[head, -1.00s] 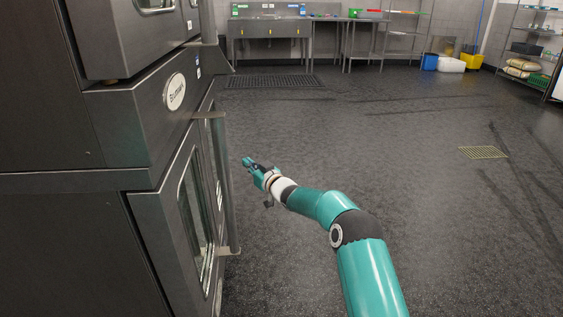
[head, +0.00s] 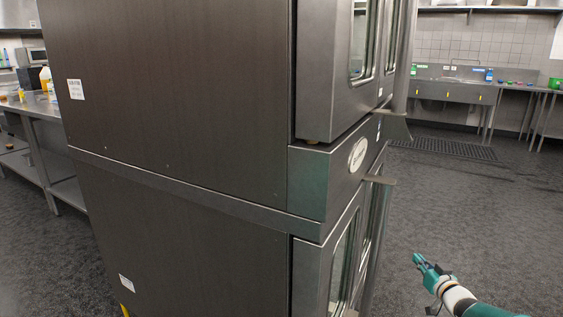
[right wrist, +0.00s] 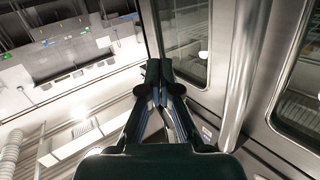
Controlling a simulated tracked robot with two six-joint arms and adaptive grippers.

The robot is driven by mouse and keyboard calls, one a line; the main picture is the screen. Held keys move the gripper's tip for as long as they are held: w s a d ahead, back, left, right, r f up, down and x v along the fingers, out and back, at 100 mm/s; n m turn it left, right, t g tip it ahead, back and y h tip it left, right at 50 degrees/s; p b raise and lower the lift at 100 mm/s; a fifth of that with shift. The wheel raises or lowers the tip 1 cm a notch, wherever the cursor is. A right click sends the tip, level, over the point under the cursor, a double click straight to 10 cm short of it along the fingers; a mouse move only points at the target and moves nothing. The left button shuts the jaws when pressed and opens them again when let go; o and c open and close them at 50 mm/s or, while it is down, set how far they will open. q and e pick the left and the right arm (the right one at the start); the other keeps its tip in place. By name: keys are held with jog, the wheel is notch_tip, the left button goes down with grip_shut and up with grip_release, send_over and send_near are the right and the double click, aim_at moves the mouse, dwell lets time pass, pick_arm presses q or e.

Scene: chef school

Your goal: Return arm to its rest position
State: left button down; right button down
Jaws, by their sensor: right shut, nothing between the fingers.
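My right gripper (head: 418,258) is teal and shows at the lower right of the head view, its arm coming in from the bottom right corner. It is shut and empty. It hangs in the air to the right of the large steel oven (head: 180,90), apart from it in that view. In the right wrist view my gripper (right wrist: 158,92) points past the oven's glass doors, with a vertical door handle (right wrist: 240,75) close on its right. My left gripper is not in view.
The double-stacked oven fills the middle of the head view, its lower handle (head: 380,180) sticking out to the right. A steel table (head: 42,110) with bottles stands at the left. A sink counter (head: 440,92) is at the back right. Dark floor (head: 470,210) is open right of the oven.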

jog(key=s+a+f+m+g+y, duration=0.15)
jog(key=s+a+f+g, duration=0.4)
jog(key=a+f, duration=0.8)
jog(key=s+a+f+g, duration=0.2)
jog(key=s+a+f, duration=0.25)
jog(key=s, duration=0.35)
jog(key=s+a+f+g, duration=0.2)
jog(key=s+a+f, duration=0.1)
jog(key=s+a, duration=0.4)
jog(key=s+a+f+g, duration=0.2)
jog(key=s+a+f, duration=0.2)
jog(key=s, duration=0.5)
jog(key=s+a+r+g+y+p, duration=0.1)
jog(key=s+a+g, duration=0.1)
jog(key=s, duration=0.7)
jog(key=s+a+g+p, duration=0.1)
jog(key=s+a+g, duration=0.15)
jog(key=s, duration=0.55)
notch_tip(320, 180, up, 23)
jog(key=p, duration=2.2)
jog(key=shift+w+d+r+p, duration=0.2)
jog(key=shift+d+p, duration=0.05)
jog(key=shift+p, duration=0.15)
